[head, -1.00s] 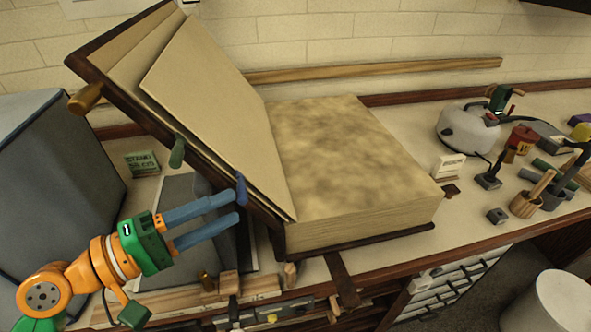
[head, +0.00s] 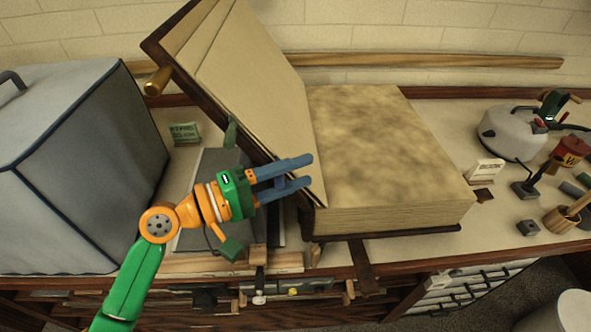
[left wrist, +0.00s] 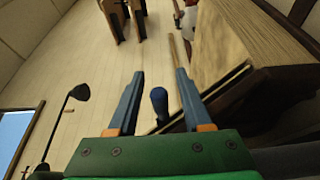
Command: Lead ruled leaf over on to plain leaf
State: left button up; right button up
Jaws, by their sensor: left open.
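A big thick book lies open on the bench, its left cover (head: 183,75) propped up at a slant with several leaves (head: 250,85) leaning on it. I see no ruling on them, so I cannot tell which is the ruled leaf. The right-hand block shows a mottled tan page (head: 385,145), not clearly plain. A green tab (head: 230,133) and a brass-coloured knob (head: 157,81) stick out from the leaves and cover. My left gripper (head: 308,170) is open at the leaves' lower edge. A blue tab (left wrist: 159,103) stands between its fingers, apparently not gripped. My right gripper is out of view.
A grey covered box (head: 75,165) stands at the left, near my arm. A small green box (head: 184,133) sits behind the gripper. A kettle-like pot (head: 510,130), a white card (head: 486,170) and a wooden cup (head: 562,219) stand at the right.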

pick_arm(q)
jog(key=shift+d, duration=0.1)
grip_shut()
dwell(1.2)
